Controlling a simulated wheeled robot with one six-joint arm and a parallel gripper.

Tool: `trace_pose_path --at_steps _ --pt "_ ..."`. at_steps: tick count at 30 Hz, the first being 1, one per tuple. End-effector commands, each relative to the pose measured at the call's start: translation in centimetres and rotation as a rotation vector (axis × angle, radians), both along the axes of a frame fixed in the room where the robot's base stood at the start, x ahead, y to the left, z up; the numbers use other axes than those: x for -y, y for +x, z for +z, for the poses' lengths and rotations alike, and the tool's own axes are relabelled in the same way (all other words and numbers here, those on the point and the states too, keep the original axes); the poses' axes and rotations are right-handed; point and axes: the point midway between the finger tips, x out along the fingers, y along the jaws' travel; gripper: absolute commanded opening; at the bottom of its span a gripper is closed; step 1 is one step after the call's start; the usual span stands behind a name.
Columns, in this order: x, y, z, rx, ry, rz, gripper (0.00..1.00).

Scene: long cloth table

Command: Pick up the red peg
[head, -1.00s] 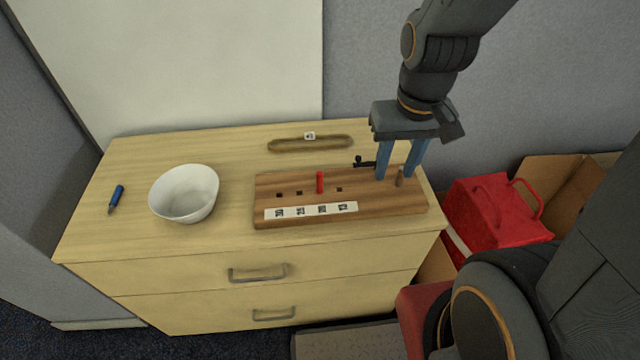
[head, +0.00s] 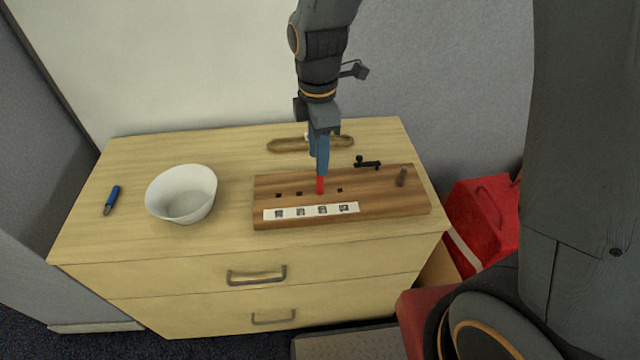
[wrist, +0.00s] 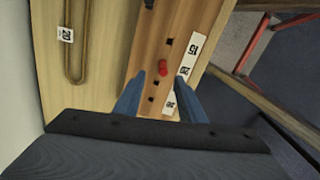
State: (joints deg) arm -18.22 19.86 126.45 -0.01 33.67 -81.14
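The red peg (head: 320,185) stands upright in a hole of the wooden board (head: 385,205), behind the white label strip. In the head view my gripper (head: 319,172) is directly above it, and the blue fingers overlap the peg's upper part. In the wrist view the red peg (wrist: 162,68) lies ahead of and between the two blue fingers of my gripper (wrist: 160,98), which are spread apart with nothing held between them. I cannot tell whether the fingertips reach down beside the peg.
A black small part (head: 368,163) lies behind the board, and an oval wooden loop (head: 285,145) lies at the back. A white bowl (head: 182,195) and blue screwdriver (head: 112,200) are at left.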

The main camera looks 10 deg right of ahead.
Motion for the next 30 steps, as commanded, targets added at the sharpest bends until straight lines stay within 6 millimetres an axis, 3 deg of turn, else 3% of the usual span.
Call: trace_pose_path --at_steps 19,30 --pt "0.3 -0.7 -6.6 -0.003 0.0 -0.004 0.37" --pt "0.3 -0.6 -7.3 0.0 0.0 -0.004 0.37"
